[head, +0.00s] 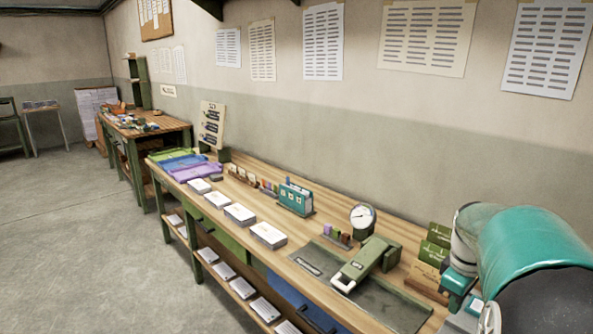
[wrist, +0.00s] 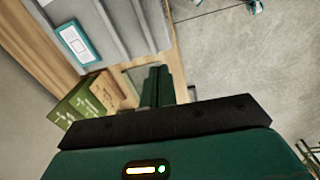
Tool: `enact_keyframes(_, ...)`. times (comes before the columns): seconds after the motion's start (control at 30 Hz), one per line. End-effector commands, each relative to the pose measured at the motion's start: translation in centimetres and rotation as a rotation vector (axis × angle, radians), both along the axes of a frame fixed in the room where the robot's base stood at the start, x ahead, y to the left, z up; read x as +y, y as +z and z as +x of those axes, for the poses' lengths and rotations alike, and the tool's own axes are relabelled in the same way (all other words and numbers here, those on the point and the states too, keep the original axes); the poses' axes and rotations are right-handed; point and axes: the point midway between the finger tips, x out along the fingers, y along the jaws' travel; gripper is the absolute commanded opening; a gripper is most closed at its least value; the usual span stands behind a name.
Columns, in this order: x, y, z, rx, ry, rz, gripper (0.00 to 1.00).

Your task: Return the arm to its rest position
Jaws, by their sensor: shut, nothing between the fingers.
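My arm, teal and white with a black part, shows at the right edge of the head view, by the near end of the long wooden bench (head: 345,240). Its fingers cannot be made out there. In the wrist view my gripper (wrist: 158,72) shows above its black bar and teal body. Its dark green fingers are together, with nothing seen between them. Behind them are a strip of wooden bench top and grey floor, seen at a tilt. Green card boxes (wrist: 88,100) appear left of the fingers, apart from them as far as I can tell.
The bench carries a green stapler-like device (head: 366,262), a round dial (head: 362,218), paper stacks (head: 268,235) and coloured trays (head: 185,163). Green card holders (head: 437,240) stand close to my arm. A wall backs the bench. The floor (head: 90,235) at left is clear.

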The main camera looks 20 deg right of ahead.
Motion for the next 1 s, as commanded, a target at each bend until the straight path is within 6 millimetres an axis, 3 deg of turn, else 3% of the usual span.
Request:
enact_keyframes(0.03,3.0,1.1,0.9,-0.022,-0.004,-0.019,0.0)
enact_keyframes(0.27,14.5,3.9,2.0,-0.15,-0.091,-0.052,0.0)
enact_keyframes(0.4,20.9,4.7,1.0,-0.242,-0.142,-0.031,0.0)
enact_keyframes(0.6,28.7,4.8,-1.9,-0.369,-0.213,0.054,0.0)
enact_keyframes(0.8,33.2,4.1,-4.8,-0.44,-0.269,0.157,0.0)
enact_keyframes(1.0,34.1,3.8,-5.5,-0.452,-0.291,0.188,0.0)
